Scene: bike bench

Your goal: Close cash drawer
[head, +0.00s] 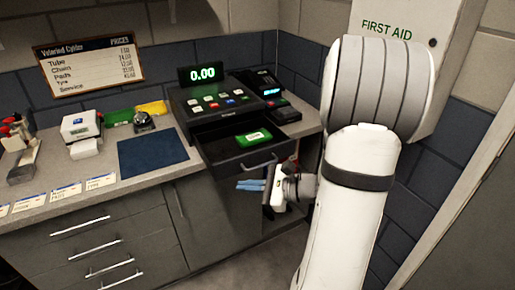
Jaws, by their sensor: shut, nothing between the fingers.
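The cash drawer (222,149) under the dark cash register (216,103) is pulled open. It juts out past the counter's front edge, and a green item with a pale label (254,137) lies in it. A curved handle (260,166) is on its front. My gripper (240,185), with blue fingers, is shut and empty. It points left, just below the drawer's front and handle in the picture. I cannot tell whether it touches the drawer. My white arm comes in from the right.
A card terminal (264,82) stands right of the register. A blue mat (153,155), a bell (144,121) and a white device (80,126) sit on the counter to the left. A first aid cabinet (449,60) hangs behind my arm. Cabinet drawers with bar handles (80,226) are below the counter.

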